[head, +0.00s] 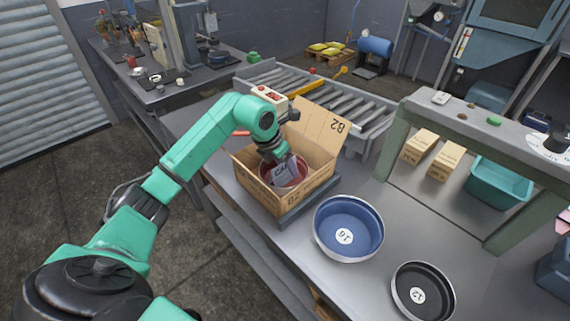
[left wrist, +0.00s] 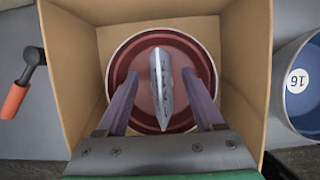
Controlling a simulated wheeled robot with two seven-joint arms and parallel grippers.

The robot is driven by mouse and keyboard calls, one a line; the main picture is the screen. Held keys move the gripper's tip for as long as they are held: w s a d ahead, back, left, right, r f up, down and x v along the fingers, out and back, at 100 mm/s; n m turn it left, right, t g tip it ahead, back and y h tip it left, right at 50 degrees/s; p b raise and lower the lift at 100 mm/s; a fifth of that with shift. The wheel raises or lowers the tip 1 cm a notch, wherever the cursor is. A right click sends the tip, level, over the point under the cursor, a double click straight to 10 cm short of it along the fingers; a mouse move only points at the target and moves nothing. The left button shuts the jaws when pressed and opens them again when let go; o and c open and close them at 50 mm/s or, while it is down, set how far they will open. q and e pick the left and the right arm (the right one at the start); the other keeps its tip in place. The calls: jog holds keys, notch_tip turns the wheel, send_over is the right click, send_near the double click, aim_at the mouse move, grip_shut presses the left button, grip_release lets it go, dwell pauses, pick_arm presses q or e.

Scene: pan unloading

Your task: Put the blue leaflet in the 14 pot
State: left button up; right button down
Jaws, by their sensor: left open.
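My left gripper (head: 277,158) reaches down into an open cardboard box (head: 253,185) marked B2. A red pot (head: 302,180) sits inside the box. In the left wrist view a pale grey-blue leaflet (left wrist: 161,88) stands edge-on in the red pot (left wrist: 140,60). The open fingers of my left gripper (left wrist: 160,80) are on either side of it, with a gap on both sides. No number shows on the red pot. A blue pot (head: 365,228) labelled 16 stands right of the box. A black pot (head: 430,272), its label apparently 12, stands nearer the front. My right gripper is out of view.
A roller conveyor (head: 340,92) lies behind the box. An orange-handled tool (left wrist: 17,98) lies beside the box. Bare bench lies around the pots.

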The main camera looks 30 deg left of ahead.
pick_arm(q)
notch_tip(320, 180, up, 7)
jog(key=p, duration=0.5)
jog(key=shift+r, duration=0.2)
jog(key=shift+f, duration=0.2)
